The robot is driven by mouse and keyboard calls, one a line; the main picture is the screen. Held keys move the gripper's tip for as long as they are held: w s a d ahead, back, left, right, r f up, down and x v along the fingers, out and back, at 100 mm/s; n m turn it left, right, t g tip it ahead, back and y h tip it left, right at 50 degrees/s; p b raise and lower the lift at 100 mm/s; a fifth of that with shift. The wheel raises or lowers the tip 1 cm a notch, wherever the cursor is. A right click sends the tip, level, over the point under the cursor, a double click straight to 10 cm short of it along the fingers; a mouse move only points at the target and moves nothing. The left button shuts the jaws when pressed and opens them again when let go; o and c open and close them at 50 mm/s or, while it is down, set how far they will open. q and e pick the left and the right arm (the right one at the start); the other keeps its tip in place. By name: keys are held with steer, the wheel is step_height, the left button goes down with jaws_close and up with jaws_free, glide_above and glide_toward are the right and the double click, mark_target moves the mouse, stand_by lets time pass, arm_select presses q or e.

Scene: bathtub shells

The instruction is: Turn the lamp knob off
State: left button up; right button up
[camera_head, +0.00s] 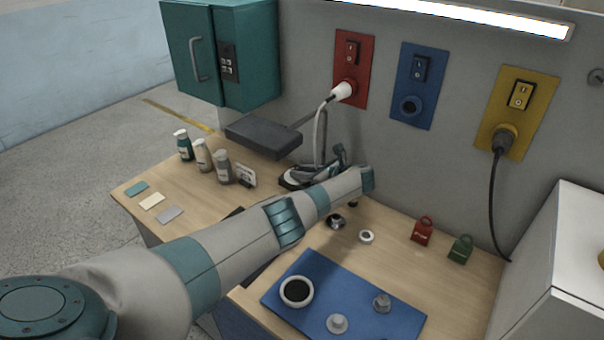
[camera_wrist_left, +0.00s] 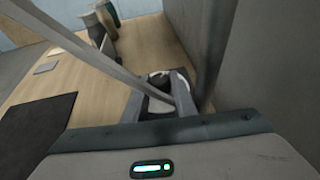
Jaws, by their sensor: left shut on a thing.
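The desk lamp has a flat dark grey head (camera_head: 263,137) and a white and dark base (camera_head: 291,182) near the wall. My left gripper (camera_head: 313,172) reaches over the table from the left and is down at the lamp base. In the left wrist view its fingers (camera_wrist_left: 160,100) are shut around a small part at the base, which I take as the lamp knob; the fingers and the lamp's slanting rod (camera_wrist_left: 85,55) hide most of it. The knob's setting cannot be told. My right gripper is not in view.
Several bottles (camera_head: 203,156) and a small card stand left of the lamp. A blue mat (camera_head: 345,300) with a black-filled cup, and red (camera_head: 422,232) and green (camera_head: 460,250) padlock-like blocks, lie right.

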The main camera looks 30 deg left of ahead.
arm_select(q)
steer(key=shift+a+r, duration=0.1)
steer(key=o, duration=0.9)
steer(key=shift+c, duration=0.2)
steer(key=shift+o, duration=0.9)
steer(key=shift+s+r, duration=0.15)
steer(key=shift+r, duration=0.05)
steer(key=shift+w, duration=0.2)
